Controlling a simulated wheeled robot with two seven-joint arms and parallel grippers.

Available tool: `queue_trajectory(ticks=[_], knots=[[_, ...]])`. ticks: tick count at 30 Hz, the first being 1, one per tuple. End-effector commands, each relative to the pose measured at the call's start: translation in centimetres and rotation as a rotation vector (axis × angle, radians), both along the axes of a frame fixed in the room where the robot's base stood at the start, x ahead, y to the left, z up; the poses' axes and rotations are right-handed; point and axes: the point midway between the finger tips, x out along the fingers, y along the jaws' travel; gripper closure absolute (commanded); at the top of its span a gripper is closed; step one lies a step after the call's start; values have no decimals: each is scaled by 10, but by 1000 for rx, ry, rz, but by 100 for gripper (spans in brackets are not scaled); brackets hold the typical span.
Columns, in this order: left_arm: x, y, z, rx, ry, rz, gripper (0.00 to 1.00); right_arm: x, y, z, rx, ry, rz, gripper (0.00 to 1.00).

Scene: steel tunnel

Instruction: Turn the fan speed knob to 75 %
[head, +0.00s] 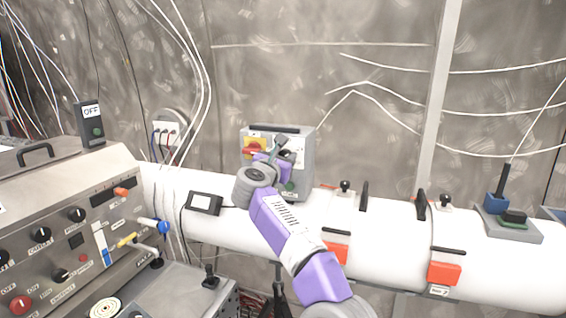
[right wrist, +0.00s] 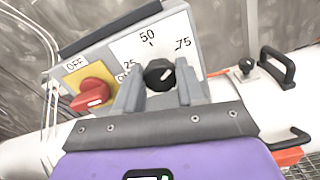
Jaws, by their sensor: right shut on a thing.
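The fan control box (head: 304,155) is a grey box standing on the white duct in the head view. Its black fan speed knob (right wrist: 158,73) shows in the right wrist view, on a white dial (right wrist: 185,28) marked 25, 50 and 75. A light pointer line on the knob seems to point up and right, between 50 and 75; the exact setting is hard to read. My right gripper (right wrist: 159,92) is shut on the knob, one finger on each side; in the head view the gripper (head: 277,158) covers much of the box front. My left gripper is not in view.
A red rotary switch (right wrist: 91,94) on a yellow plate sits left of the knob, close to my left finger. The white duct (head: 385,230) carries clamps and handles. A small display (head: 203,203) lies left of the box. A control console (head: 60,235) fills the left.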

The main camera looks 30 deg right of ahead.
Motion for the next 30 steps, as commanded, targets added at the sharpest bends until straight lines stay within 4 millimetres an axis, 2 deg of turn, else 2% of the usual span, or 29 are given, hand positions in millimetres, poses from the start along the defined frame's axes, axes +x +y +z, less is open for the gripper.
queue_trajectory(ticks=[12,27,28,30], knots=[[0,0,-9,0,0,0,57,0,0,-2,110,-126,-1,91],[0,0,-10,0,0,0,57,0,0,-1,121,-139,-1,91],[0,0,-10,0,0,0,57,0,0,-1,121,-139,-1,60],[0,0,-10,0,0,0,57,0,0,-1,121,-139,-1,49]])
